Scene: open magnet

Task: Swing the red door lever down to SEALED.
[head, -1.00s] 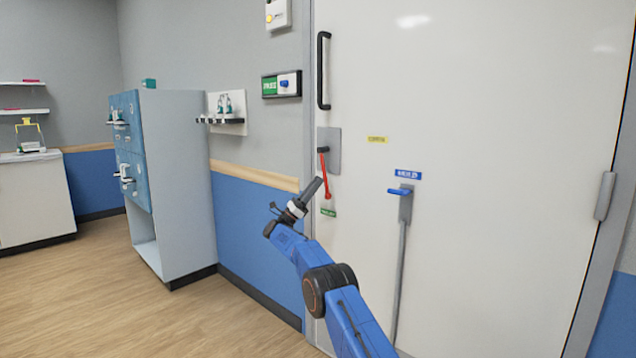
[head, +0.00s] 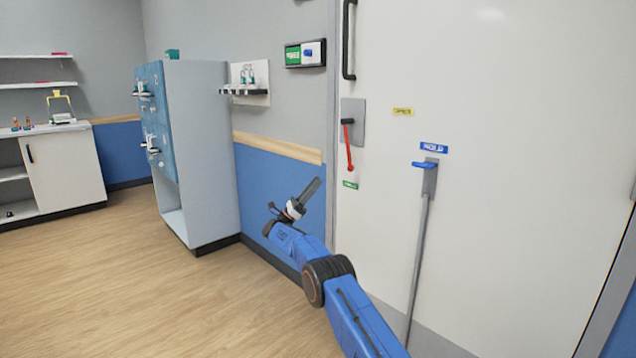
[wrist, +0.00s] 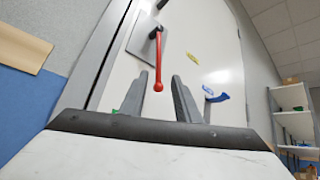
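The red door lever (head: 348,148) hangs down from its grey plate (head: 358,110) on the white door, pointing at a small green label (head: 350,185). A yellow label (head: 403,112) sits to the right of the plate. In the wrist view the red lever (wrist: 160,62) shows beyond my gripper (wrist: 165,85), its round end between the fingertips in the picture. The two fingers stand apart with nothing seen between them. In the head view my gripper (head: 314,187) is below and left of the lever, apart from it.
A blue handle (head: 425,164) on a grey rod stands to the right under a blue label (head: 434,147). A black door handle (head: 348,40) is above. A blue-fronted cabinet (head: 200,150) stands to the left. The wooden floor between is clear.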

